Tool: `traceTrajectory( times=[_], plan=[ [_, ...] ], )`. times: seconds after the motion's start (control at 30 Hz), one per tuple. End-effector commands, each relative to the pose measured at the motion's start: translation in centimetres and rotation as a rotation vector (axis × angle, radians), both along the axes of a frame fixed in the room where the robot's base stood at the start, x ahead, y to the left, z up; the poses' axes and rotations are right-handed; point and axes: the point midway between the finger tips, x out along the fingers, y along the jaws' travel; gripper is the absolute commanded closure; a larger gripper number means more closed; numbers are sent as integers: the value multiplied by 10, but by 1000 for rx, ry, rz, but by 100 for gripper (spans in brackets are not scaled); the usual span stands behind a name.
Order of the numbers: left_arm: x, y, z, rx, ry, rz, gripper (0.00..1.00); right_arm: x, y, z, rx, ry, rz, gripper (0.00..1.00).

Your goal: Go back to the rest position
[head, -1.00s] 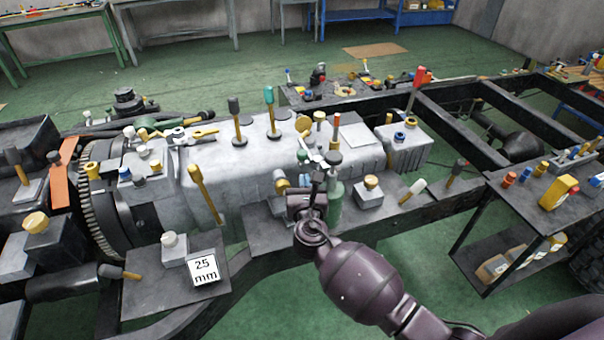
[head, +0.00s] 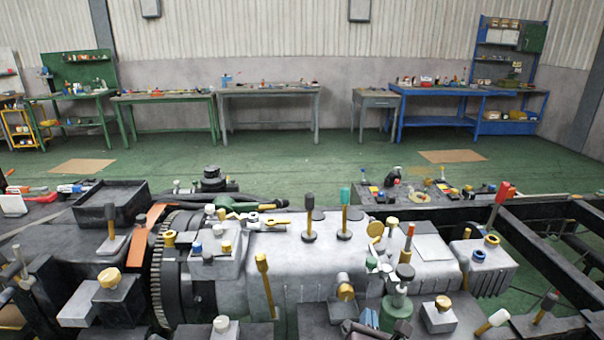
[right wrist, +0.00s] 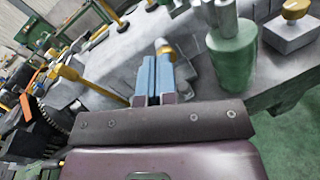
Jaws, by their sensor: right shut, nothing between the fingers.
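My right gripper (right wrist: 153,78) shows in the right wrist view with its two blue fingers together and nothing between them. It is over the grey gearbox housing, left of a green cylinder (right wrist: 232,62). The rest of the right arm is out of the head view. My left gripper is in neither view.
The gearbox (head: 300,262) carries several upright handled tools and small blocks. A grey block with a yellow knob (head: 438,316) stands right of the green cylinder. Dark frame rails (head: 545,262) run at the right. Green floor (head: 330,165) lies clear before the far workbenches (head: 268,92).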

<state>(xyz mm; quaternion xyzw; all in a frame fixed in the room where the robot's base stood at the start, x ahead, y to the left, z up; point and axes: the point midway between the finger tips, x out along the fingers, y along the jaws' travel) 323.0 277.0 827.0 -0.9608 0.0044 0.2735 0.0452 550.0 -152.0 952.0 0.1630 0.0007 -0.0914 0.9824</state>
Motion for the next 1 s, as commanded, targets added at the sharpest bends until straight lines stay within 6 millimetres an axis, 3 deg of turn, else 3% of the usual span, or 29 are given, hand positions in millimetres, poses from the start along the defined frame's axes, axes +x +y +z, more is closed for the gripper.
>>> traceTrajectory(
  times=[0.23,0.47,0.67,0.8,1.0],
  plan=[
    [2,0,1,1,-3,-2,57,4,9,-1,696,7,52,100],
    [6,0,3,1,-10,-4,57,-16,-3,-17,1428,56,-14,100],
    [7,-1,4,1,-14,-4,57,-56,-31,-40,2091,67,-186,100],
    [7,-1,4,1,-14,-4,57,-101,-62,-60,2476,20,-358,100],
    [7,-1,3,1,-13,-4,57,-169,-106,-92,2627,-72,-570,100]
  ],
)
